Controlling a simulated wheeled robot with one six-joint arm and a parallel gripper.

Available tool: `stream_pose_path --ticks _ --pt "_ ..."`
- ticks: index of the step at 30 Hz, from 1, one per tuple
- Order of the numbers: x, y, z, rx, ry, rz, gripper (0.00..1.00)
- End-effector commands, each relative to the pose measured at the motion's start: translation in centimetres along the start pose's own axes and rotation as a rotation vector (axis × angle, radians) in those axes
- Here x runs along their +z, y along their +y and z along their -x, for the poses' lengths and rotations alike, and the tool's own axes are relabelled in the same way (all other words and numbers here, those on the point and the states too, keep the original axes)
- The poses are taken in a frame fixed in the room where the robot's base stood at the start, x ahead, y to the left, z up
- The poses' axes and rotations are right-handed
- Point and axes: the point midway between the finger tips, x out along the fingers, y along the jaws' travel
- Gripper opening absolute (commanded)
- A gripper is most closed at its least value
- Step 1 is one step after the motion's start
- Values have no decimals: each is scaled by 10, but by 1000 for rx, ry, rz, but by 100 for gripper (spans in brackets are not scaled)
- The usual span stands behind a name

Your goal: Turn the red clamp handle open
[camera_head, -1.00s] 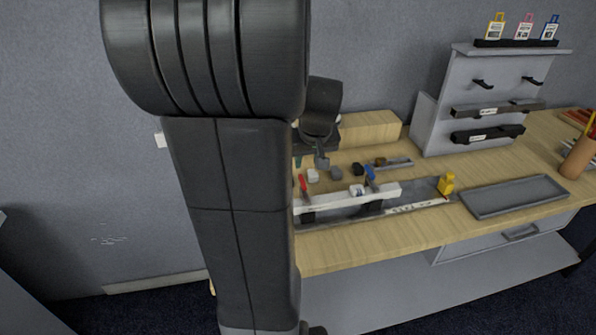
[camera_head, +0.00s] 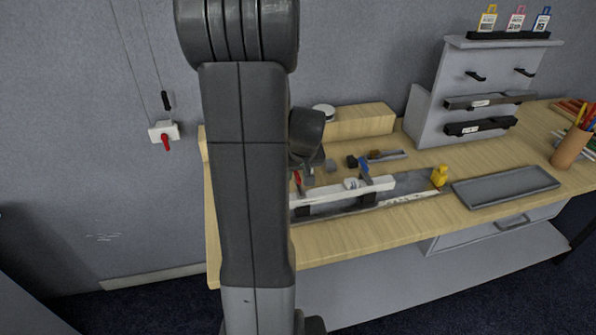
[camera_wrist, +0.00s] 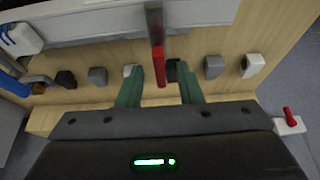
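The red clamp handle (camera_head: 297,178) stands at the left end of the clamp fixture on the table, partly hidden by my arm in the head view. In the wrist view the red handle (camera_wrist: 160,68) points down the picture from a dark metal arm, between my green fingertips. My gripper (camera_wrist: 159,74) is open, with a finger on each side of the handle. Neither finger visibly presses on it; I cannot tell the depth between them. The head view hides the fingers. A white bar (camera_head: 330,196) lies along the fixture, and a blue handle (camera_head: 365,172) stands farther right.
Several small dark, grey and white blocks (camera_wrist: 215,66) lie in a row near the fingers. A wooden box (camera_head: 362,121) is behind. A yellow piece (camera_head: 439,176) and a grey tray (camera_head: 505,187) are to the right. A wall switch with a red lever (camera_head: 166,142) is at left.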

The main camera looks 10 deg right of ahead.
Motion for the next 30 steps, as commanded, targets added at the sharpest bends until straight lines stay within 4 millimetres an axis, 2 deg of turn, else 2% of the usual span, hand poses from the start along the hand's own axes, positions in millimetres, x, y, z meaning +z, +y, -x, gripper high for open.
stream_pose_path --ticks 2,6,7,20,30 --pt "0 0 0 0 0 0 29" --pt "0 0 0 0 0 0 1" --pt "0 0 0 0 0 0 0" --pt "0 -1 0 19 -2 -45 0" --pt "0 -4 -3 98 1 -232 0"
